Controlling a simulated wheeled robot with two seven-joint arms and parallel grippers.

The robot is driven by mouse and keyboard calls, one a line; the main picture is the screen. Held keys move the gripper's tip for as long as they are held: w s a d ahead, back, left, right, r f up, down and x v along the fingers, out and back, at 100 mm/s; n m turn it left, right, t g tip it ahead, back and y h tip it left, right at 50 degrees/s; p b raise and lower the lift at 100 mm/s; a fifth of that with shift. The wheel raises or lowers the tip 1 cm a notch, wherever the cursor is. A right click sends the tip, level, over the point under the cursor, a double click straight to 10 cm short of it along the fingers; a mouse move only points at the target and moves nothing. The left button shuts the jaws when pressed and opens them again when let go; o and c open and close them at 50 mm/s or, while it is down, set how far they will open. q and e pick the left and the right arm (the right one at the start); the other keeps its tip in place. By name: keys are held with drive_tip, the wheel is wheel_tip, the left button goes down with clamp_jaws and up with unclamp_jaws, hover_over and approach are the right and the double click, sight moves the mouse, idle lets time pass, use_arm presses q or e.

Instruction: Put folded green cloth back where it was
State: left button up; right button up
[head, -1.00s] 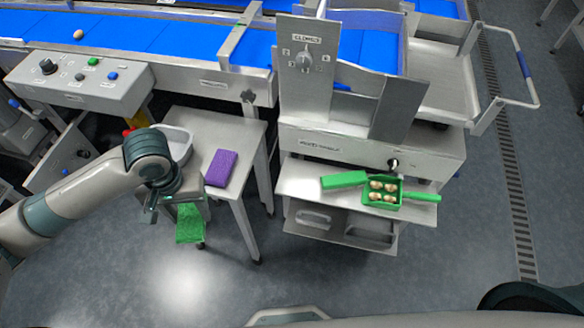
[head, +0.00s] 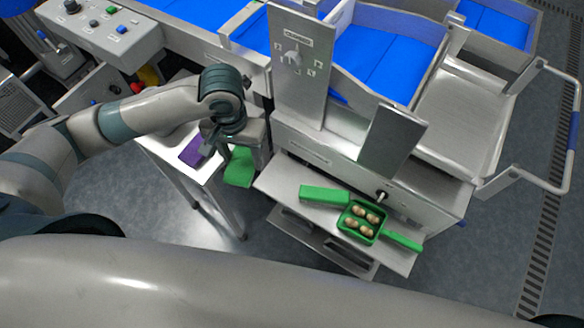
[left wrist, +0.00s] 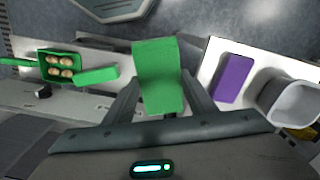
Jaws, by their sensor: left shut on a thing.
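The folded green cloth (head: 239,169) hangs below my left gripper (head: 234,146) in the head view, in the gap between the small side table and the metal machine stand. In the left wrist view the cloth (left wrist: 158,70) is a flat green rectangle between the two fingers, and the left gripper (left wrist: 160,101) is shut on it. The cloth is apart from the tables as far as I can see. Its upper end is hidden by the gripper in the head view. My right gripper is not in view.
An upright metal panel (head: 299,75) rises behind.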

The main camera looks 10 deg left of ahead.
sight(246, 169)
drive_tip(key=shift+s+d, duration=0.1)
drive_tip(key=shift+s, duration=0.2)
use_arm(q)
wheel_tip(246, 169, down, 2)
drive_tip(key=m, duration=0.5)
drive_tip(key=shift+d+f, duration=0.1)
drive_tip(key=shift+f, duration=0.1)
drive_tip(key=f+m, duration=0.1)
drive_tip(key=m, duration=0.1)
drive_tip(key=f+m, duration=0.1)
drive_tip(key=m, duration=0.1)
drive_tip(key=f+m, duration=0.1)
drive_tip(key=m, duration=0.1)
drive_tip(key=shift+s, duration=0.2)
drive_tip(key=f+m, duration=0.1)
drive_tip(key=m, duration=0.2)
drive_tip(key=f+m, duration=0.2)
drive_tip(key=m, duration=0.2)
drive_tip(key=s+f+m, duration=0.1)
drive_tip(key=m, duration=0.3)
drive_tip(key=shift+f, duration=0.4)
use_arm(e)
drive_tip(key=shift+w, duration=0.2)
